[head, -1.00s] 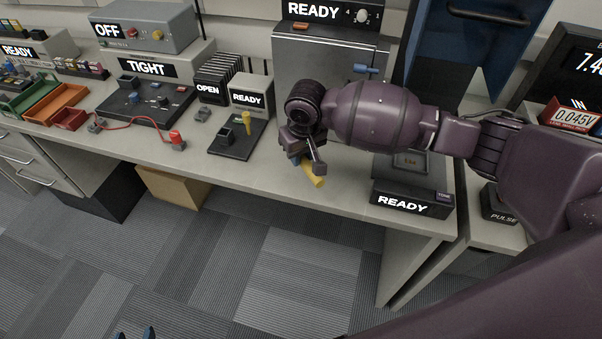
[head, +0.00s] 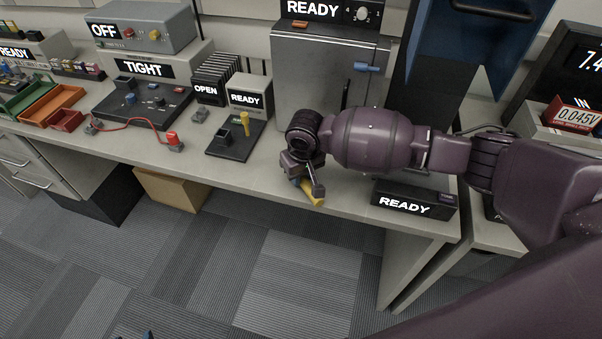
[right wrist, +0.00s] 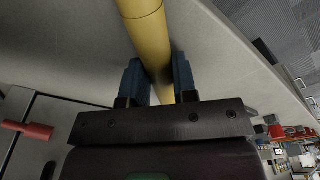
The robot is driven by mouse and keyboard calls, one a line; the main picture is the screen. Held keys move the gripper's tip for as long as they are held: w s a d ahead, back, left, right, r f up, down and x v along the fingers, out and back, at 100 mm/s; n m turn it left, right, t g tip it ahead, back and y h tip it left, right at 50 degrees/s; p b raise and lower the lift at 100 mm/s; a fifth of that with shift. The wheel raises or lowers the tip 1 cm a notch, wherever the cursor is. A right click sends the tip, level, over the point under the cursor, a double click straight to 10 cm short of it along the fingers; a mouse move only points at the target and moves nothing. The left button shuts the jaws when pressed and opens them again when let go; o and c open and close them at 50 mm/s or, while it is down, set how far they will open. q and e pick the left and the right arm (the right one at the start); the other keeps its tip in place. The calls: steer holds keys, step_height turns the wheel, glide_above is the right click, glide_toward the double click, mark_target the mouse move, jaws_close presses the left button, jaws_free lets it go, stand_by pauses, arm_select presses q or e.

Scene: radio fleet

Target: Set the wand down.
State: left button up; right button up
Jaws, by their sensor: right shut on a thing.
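The wand is a yellow rod (head: 313,194) with a thin ring line around it. My right gripper (head: 303,183) is shut on it, near the front edge of the workbench. In the right wrist view the wand (right wrist: 146,35) runs between the two blue fingers (right wrist: 160,84), with a long part reaching out beyond them over the pale bench top. The wand lies slanted; I cannot tell whether it touches the bench. Only small blue tips of my left gripper (head: 149,335) show at the bottom edge of the head view.
A black stand with a yellow peg (head: 232,140) is left of my right gripper. A grey cabinet (head: 325,75) stands behind it. A black READY box (head: 415,200) is at the right, by the bench's front edge. Some bench top between stand and gripper is clear.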

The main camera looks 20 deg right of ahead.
mark_target(304, 179)
steer(key=o, duration=0.9)
steer(key=shift+f, duration=0.1)
arm_select(q)
steer(key=shift+s+a+f, duration=0.1)
steer(key=shift+s+f, duration=0.2)
steer(key=shift+s, duration=0.1)
arm_select(e)
steer(key=shift+o, duration=0.2)
arm_select(q)
steer(key=shift+s, duration=0.1)
arm_select(e)
steer(key=shift+r, duration=0.2)
arm_select(q)
steer(key=shift+w+r+p, duration=0.2)
steer(key=shift+r+p, duration=0.4)
steer(key=shift+r, duration=0.15)
steer(key=shift+w+r+p, duration=0.2)
steer(key=shift+r+p, duration=0.4)
steer(key=shift+r, duration=0.1)
arm_select(e)
step_height(304, 179, up, 12)
steer(key=s, duration=0.1)
steer(key=shift+s+d, duration=0.15)
steer(key=shift+s, duration=0.05)
steer(key=shift+s+f, duration=0.1)
steer(key=shift+f, duration=0.05)
